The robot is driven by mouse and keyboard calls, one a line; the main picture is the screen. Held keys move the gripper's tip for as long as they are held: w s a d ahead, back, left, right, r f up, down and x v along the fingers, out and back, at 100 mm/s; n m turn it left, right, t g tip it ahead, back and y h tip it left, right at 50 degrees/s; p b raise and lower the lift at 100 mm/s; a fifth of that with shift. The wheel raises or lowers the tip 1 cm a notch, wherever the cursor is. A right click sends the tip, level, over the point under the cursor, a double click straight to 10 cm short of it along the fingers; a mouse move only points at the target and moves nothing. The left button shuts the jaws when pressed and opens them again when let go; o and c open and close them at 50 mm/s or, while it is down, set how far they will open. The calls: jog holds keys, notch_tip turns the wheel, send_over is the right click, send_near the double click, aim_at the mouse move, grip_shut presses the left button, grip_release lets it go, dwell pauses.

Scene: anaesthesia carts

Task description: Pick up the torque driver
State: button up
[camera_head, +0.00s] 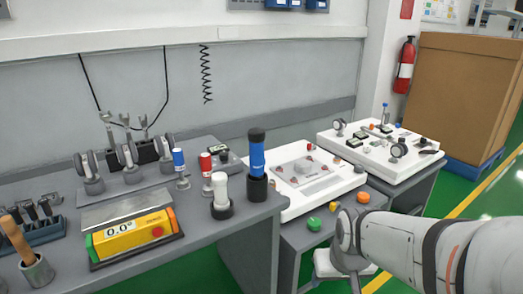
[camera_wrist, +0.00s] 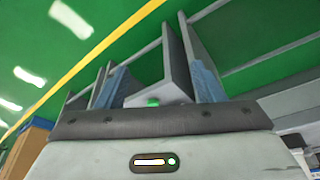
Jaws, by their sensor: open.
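A tall blue cylinder with a black top, which looks like the torque driver (camera_head: 257,152), stands upright in a black round holder (camera_head: 257,188) near the right edge of the grey bench. I cannot read its label. My gripper (camera_wrist: 150,55) is open and empty in the wrist view, with green floor behind its fingers. In the head view my arm is at the lower right, apart from the blue cylinder and to its right. The fingers are not clearly visible there. The wrist view does not show the blue cylinder.
A white-handled tool (camera_head: 220,188) stands close to its left. A yellow device (camera_head: 133,237) reading 0.0 and several small tools share the bench (camera_head: 210,262). A white panel (camera_head: 290,205) with knobs is to the right. A cardboard box (camera_head: 460,95) stands at the back right.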

aim_at(255, 148)
jog(key=w+a+r+n+t+y+p, duration=0.1)
jog(key=w+a+r+t+p, duration=0.2)
jog(key=w, duration=0.4)
jog(key=w+a+r+t+y+p, duration=0.1)
jog(key=w+a+r+t+p, duration=0.25)
jog(key=w, duration=0.45)
jog(key=w+a+r+t+y+p, duration=0.1)
jog(key=w+a+r+t, duration=0.1)
jog(key=a+r, duration=0.1)
jog(key=w+a+r+n+t+y+p, duration=0.1)
jog(key=w+a+r+t+p, duration=0.1)
jog(key=a+r, duration=0.1)
jog(key=w+a+r+n+t+y+p, duration=0.1)
jog(key=w+a+r+t, duration=0.1)
jog(key=w+a+t, duration=0.1)
jog(key=shift+a+r+y+p, duration=0.25)
jog(key=shift+r+y+p, duration=0.05)
jog(key=shift+r, duration=0.1)
jog(key=shift+w+a+r, duration=0.1)
jog(key=shift+w+a, duration=0.05)
jog(key=shift+w, duration=0.2)
jog(key=x, duration=0.7)
jog(key=shift+w+r+p, duration=0.15)
jog(key=shift+p, duration=0.25)
jog(key=shift+r, duration=0.1)
jog(key=c, duration=1.2)
